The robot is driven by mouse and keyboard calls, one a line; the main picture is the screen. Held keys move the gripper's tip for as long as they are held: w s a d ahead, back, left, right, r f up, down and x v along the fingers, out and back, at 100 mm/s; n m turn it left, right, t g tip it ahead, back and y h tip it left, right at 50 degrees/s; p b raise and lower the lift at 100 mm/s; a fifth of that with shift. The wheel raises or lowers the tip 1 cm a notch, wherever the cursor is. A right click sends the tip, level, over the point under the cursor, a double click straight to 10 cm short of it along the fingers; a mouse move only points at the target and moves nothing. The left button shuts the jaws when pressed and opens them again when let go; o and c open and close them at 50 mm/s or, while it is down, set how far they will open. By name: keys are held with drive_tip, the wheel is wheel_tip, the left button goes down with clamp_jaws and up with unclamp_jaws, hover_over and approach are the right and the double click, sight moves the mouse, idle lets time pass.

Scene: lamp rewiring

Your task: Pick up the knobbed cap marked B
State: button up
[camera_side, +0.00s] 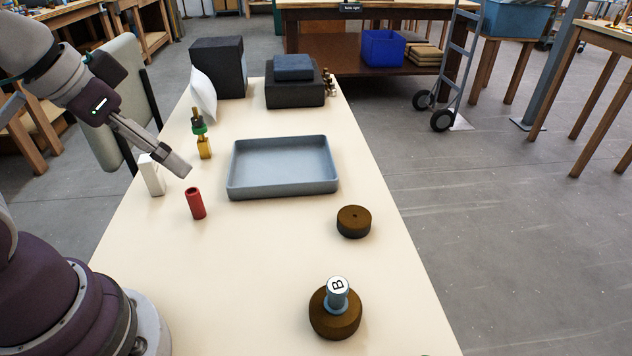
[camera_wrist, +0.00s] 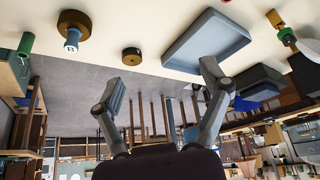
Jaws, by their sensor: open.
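The knobbed cap marked B (camera_side: 336,290) is blue-grey with a flared lower rim and a white top bearing a black B. It stands upright on a round brown block (camera_side: 322,325) near the front of the table. The cap also shows at upper left in the wrist view (camera_wrist: 71,42), with its brown block (camera_wrist: 73,18). My gripper (camera_side: 182,169) is above the left part of the table in the side view, well away from the cap. In the wrist view its fingers (camera_wrist: 164,82) are spread with nothing between them.
A second brown disc (camera_side: 354,221) with a small hole sits behind the cap. A grey-blue tray (camera_side: 280,190) is mid-table. A red cylinder (camera_side: 196,204), white block (camera_side: 152,175) and yellow-green stacked piece (camera_side: 204,147) stand at left. Dark boxes (camera_side: 294,95) stand at the back.

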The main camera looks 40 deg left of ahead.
drive_tip(key=o, duration=0.3)
drive_tip(key=m+g+h, duration=0.6)
drive_tip(key=m+h, duration=0.1)
drive_tip(key=m, duration=1.1)
approach(342, 308)
drive_tip(key=d, duration=0.1)
drive_tip(key=x, duration=0.6)
drive_tip(key=a+x, duration=0.1)
drive_tip(key=x, duration=0.3)
drive_tip(key=shift+w+d+f, duration=0.1)
drive_tip(key=shift+f, duration=0.35)
